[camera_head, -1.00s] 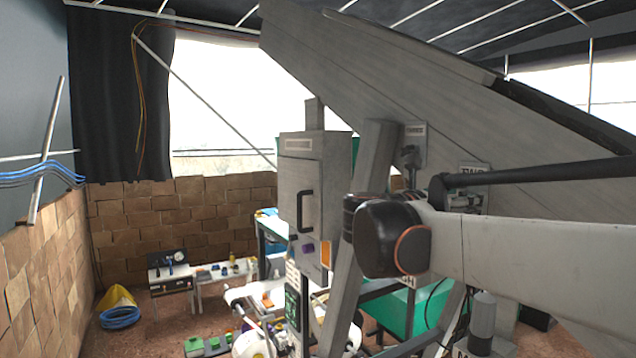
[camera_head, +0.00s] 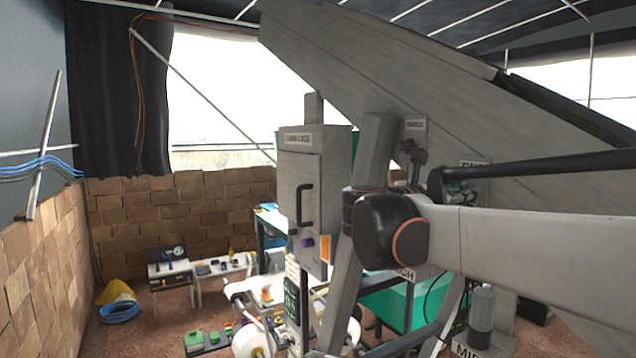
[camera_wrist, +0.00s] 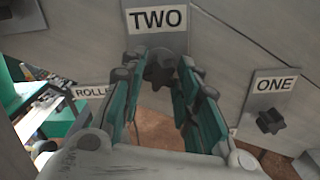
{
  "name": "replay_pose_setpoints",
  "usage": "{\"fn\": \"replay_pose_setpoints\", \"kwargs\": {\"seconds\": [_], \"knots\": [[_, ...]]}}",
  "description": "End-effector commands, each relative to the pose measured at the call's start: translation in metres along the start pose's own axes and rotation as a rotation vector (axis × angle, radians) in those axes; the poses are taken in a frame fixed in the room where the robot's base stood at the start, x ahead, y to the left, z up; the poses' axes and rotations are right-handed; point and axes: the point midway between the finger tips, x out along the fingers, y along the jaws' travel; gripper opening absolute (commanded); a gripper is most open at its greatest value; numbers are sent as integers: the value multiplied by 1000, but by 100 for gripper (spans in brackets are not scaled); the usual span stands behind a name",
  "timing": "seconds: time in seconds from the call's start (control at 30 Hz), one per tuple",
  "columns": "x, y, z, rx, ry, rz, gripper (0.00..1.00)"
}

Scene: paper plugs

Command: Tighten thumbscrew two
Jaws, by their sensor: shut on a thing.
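Thumbscrew two (camera_wrist: 159,72) is a dark lobed knob below the plate marked TWO (camera_wrist: 155,19) in the wrist view. My gripper (camera_wrist: 165,74) has its green fingers on either side of this knob and is shut on it; the fingertips partly hide its edges. Thumbscrew one (camera_wrist: 269,121), a similar dark knob, sits free below its ONE label (camera_wrist: 274,85) to the right. In the head view my arm crosses from the right, and I cannot clearly make out the gripper there.
A large sloping grey panel (camera_head: 400,75) spans the upper right. A grey cabinet (camera_head: 315,190) with a black handle stands left of my arm. A ROLLER label (camera_wrist: 92,91) shows at left in the wrist view. Floor at far left holds a blue hose coil (camera_head: 120,312).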

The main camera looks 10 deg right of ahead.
Motion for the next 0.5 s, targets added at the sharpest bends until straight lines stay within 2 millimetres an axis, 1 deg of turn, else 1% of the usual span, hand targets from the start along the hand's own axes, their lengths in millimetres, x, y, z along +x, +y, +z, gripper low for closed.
{"fn": "replay_pose_setpoints", "kwargs": {"seconds": [0.1,0.5], "knots": [[1,-1,-1,149,1,-5,4],[1,-1,-2,652,1,-6,4]]}}
